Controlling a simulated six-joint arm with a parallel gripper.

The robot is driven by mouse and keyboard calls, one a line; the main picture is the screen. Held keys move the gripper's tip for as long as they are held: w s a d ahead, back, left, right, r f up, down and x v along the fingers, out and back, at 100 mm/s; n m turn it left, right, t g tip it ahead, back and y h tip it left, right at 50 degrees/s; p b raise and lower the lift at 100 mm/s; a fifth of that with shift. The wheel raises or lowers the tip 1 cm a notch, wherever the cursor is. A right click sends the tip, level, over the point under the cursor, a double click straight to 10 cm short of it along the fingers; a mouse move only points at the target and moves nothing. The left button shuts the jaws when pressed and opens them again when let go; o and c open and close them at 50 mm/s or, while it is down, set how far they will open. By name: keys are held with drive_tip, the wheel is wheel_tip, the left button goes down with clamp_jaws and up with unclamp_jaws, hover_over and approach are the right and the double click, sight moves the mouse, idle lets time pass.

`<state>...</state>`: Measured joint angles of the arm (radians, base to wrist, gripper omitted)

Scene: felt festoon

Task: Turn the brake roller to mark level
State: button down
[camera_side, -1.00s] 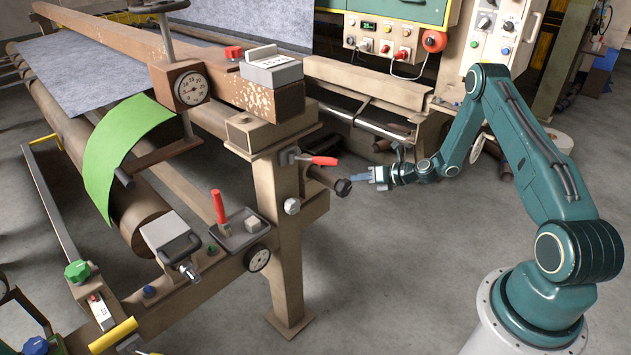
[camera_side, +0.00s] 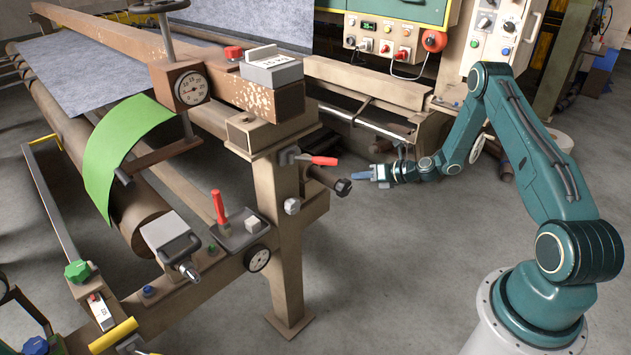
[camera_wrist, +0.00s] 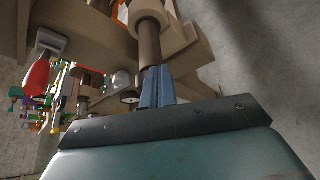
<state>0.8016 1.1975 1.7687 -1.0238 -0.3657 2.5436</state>
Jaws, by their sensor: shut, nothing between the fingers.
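A short brown roller (camera_side: 322,179) with a dark end (camera_side: 342,187) sticks out of the machine's post toward my arm; I take it to be the brake roller. In the wrist view a brown shaft with a paler collar (camera_wrist: 149,45) runs up from just beyond my fingertips. My gripper (camera_side: 355,176) has blue fingers and points at the dark end, very close to it. In the wrist view the fingers (camera_wrist: 157,72) are together and empty. I cannot tell whether they touch the roller. I cannot make out a level mark.
A red-handled lever (camera_side: 318,160) sits just above the roller on the post (camera_side: 283,225). A silver knob (camera_side: 292,206) is below it. The floor (camera_side: 400,270) below my arm is clear.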

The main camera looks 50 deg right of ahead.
drive_tip(key=shift+s, duration=2.95)
drive_tip(key=shift+s+a+r, duration=0.25)
drive_tip(key=shift+a+r, duration=0.1)
drive_tip(key=shift+a, duration=0.25)
drive_tip(key=shift+s+a+r, duration=0.2)
drive_tip(key=shift+a+r, duration=0.15)
drive_tip(key=shift+a, duration=0.2)
drive_tip(key=shift+w, duration=0.15)
drive_tip(key=w, duration=0.6)
drive_tip(key=shift+w, duration=0.3)
drive_tip(key=shift+a+f, duration=0.1)
drive_tip(key=shift+f, duration=0.25)
